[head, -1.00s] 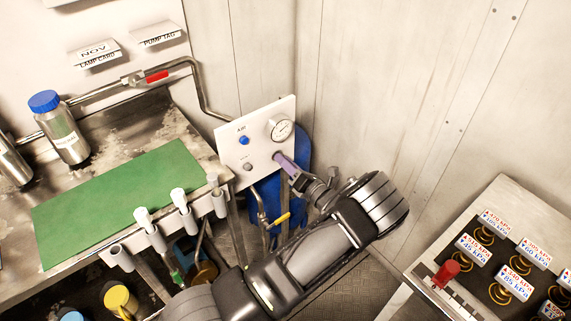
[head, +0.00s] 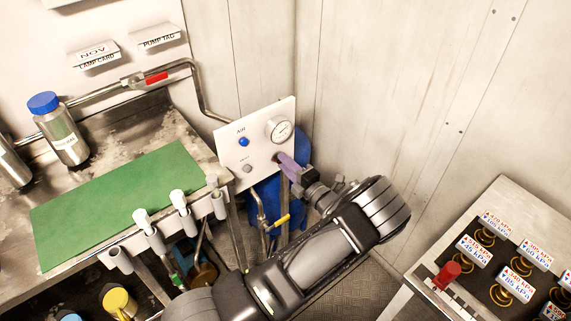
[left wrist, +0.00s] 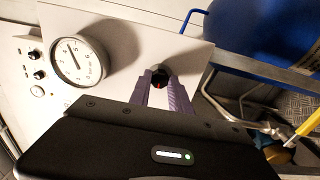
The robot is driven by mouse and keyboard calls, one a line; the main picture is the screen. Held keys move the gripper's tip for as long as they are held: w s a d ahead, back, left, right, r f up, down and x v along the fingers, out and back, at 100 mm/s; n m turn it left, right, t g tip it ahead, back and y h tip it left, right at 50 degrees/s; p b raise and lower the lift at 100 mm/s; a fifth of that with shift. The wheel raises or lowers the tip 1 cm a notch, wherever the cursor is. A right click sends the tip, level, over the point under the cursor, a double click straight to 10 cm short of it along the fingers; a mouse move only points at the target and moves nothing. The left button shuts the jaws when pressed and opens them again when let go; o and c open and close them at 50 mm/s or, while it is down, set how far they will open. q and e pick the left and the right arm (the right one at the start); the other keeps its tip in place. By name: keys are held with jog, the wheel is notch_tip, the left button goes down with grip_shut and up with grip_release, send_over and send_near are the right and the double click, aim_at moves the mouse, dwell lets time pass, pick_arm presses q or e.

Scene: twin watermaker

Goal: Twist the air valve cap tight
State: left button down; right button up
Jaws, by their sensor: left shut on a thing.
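The white air panel (head: 228,155) stands upright at the back corner. A small dark round cap with a red mark (left wrist: 159,73) sticks out of its face, below and to one side of the gauge. My left gripper (head: 281,157) reaches the panel below the gauge. In the left wrist view its two purple fingers (left wrist: 160,84) close on the sides of the cap. In the head view the fingers and hand mostly hide the cap. I cannot tell how far the cap is screwed in. My right gripper is not in view.
The panel carries a round gauge (head: 281,131), a blue knob (head: 243,141) and a grey knob (head: 247,168). A blue tank (head: 267,195) and a pipe with a yellow handle (head: 281,221) sit below. A bench with a green mat (head: 115,190) is at left; a labelled fittings table is at right.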

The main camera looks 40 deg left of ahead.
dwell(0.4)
pick_arm(q)
jog(key=c, duration=1.2)
grip_release()
jog(key=b+v, duration=0.1)
jog(key=v, duration=0.6)
jog(key=shift+d, duration=0.4)
jog(key=shift+s, duration=0.15)
